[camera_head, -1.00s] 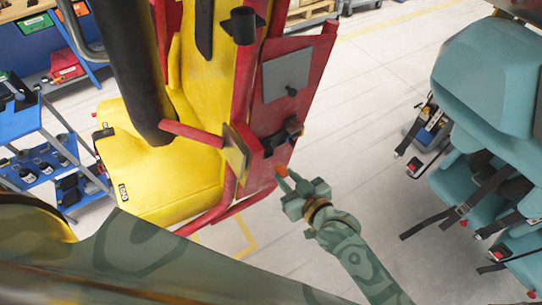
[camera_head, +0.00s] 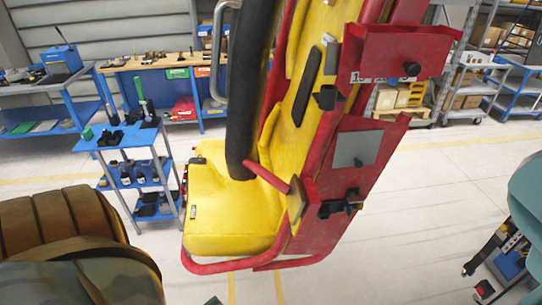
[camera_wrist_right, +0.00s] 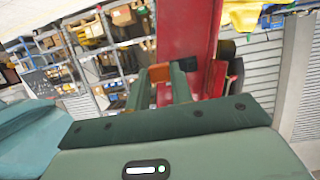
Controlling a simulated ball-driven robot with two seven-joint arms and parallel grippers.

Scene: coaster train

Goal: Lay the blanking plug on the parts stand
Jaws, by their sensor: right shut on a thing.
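In the right wrist view, my right gripper (camera_wrist_right: 160,82) is shut on a small orange piece, which looks like the blanking plug (camera_wrist_right: 164,96). The fingers hide part of it. A red panel stands close behind the fingertips. In the head view, a blue tiered stand (camera_head: 128,140), likely the parts stand, is left of the yellow seat. It carries small dark parts on its top and lower shelves.
A yellow coaster seat (camera_head: 230,215) with a red frame fills the middle, beside the stand. Blue workbenches (camera_head: 170,75) stand behind it. Shelving (camera_head: 485,60) is at the back right. Open floor lies right of the red frame.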

